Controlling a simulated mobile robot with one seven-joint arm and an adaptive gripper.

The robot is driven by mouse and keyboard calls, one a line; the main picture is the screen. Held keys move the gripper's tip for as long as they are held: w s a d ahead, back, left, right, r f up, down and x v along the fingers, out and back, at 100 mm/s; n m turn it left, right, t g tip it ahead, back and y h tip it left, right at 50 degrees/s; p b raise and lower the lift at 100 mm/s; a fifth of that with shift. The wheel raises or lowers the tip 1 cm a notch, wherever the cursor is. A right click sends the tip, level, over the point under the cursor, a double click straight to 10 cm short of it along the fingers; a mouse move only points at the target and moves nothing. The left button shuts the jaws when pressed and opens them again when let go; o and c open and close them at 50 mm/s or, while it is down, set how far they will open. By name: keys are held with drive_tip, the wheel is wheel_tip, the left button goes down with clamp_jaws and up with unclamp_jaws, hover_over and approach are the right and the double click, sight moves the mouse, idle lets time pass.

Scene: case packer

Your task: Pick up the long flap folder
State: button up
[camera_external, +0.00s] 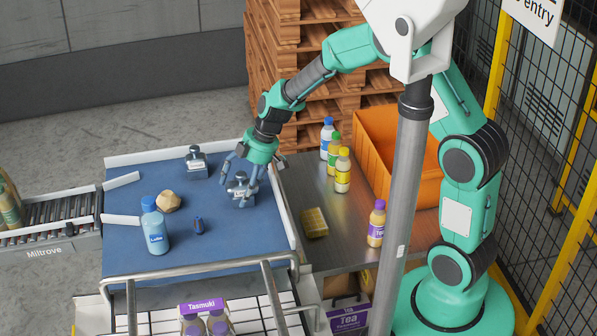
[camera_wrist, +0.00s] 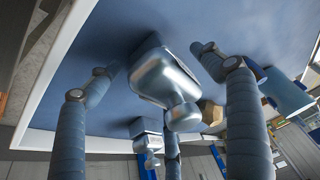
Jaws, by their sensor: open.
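Two grey metal pieces with rounded knobs, which look like the flap folders, are on the blue mat (camera_external: 225,235). The nearer metal piece (camera_external: 242,194) is under my gripper (camera_external: 242,178); the other metal piece (camera_external: 196,160) is farther back to the left. I cannot tell for sure which is the long one. In the wrist view, the nearer piece (camera_wrist: 168,82) lies between the spread fingers of my gripper (camera_wrist: 160,65), which is open. The fingers surround it without a visible grip. The other piece (camera_wrist: 146,140) shows smaller beyond it.
On the mat are a blue bottle (camera_external: 154,228), a tan lump (camera_external: 168,201) and a small dark blue item (camera_external: 198,226). Several bottles, a yellow block (camera_external: 314,223) and an orange crate (camera_external: 425,185) stand on the metal table at right. White rails edge the mat.

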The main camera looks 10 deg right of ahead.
drive_tip(key=shift+c, duration=0.5)
clamp_jaws()
drive_tip(key=shift+r, duration=0.15)
drive_tip(key=shift+r, duration=4.95)
